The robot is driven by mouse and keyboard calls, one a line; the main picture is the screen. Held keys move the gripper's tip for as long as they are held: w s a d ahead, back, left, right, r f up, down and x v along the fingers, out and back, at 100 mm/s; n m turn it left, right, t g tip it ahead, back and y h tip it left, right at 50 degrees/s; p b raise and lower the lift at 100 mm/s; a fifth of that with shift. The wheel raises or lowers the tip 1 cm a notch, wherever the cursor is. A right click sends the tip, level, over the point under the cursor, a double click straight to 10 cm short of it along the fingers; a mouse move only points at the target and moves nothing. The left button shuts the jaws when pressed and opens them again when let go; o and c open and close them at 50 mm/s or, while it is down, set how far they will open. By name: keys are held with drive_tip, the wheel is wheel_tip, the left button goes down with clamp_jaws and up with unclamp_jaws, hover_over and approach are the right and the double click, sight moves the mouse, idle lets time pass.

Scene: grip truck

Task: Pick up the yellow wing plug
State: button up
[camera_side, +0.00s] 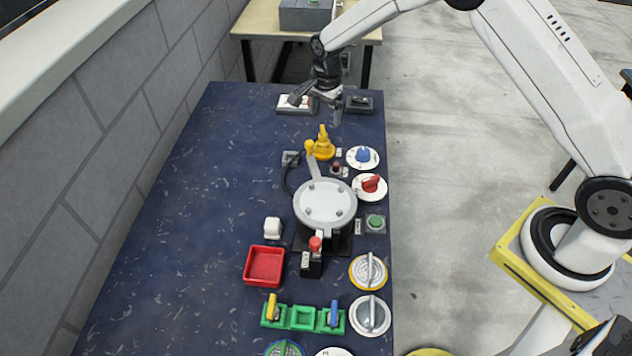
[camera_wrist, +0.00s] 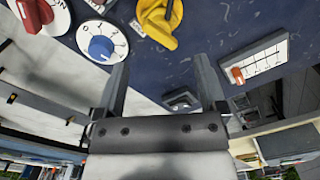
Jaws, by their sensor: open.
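Two yellow winged pieces are in the side view, and I cannot tell for sure which is the wing plug. One yellow piece (camera_side: 272,307) stands upright in the left socket of a green holder (camera_side: 303,317) at the near end of the table. The other, a yellow winged piece on a round base (camera_side: 323,143), is at the far end; it shows at the top of the wrist view (camera_wrist: 160,20). My gripper (camera_side: 318,106) is open and empty above the far end of the table, beyond this second piece. Its two fingers (camera_wrist: 161,64) are apart in the wrist view.
A blue piece (camera_side: 334,313) stands in the holder's right socket. A round grey-lidded unit (camera_side: 325,203) and several dials line the table's right side. A red tray (camera_side: 264,266) lies left of them. The blue tabletop (camera_side: 210,200) is mostly clear at left, beside a wall.

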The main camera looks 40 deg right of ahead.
sight(323, 130)
drive_tip(key=shift+a+f, duration=0.15)
drive_tip(key=shift+f, duration=3.8)
drive_tip(key=shift+w, duration=0.1)
clamp_jaws()
